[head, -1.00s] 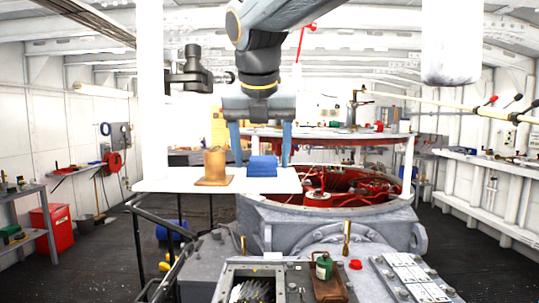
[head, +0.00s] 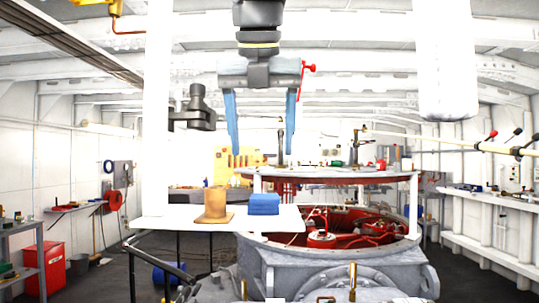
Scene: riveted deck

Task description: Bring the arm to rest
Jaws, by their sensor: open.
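My gripper (head: 262,150) hangs pointing down in the upper middle of the head view. Its two blue fingers are spread wide with nothing between them. A blue block (head: 264,204) sits on a white table (head: 165,224) below the gripper, clear of the fingertips. A tan cylinder on a flat base (head: 215,205) stands on the same table, left of the block and apart from it.
A large grey round housing with red inner parts (head: 330,268) stands right of the table. A raised round platform (head: 335,174) with small items is behind. A white post (head: 157,110) rises at the table's left. A red cabinet (head: 45,268) stands far left.

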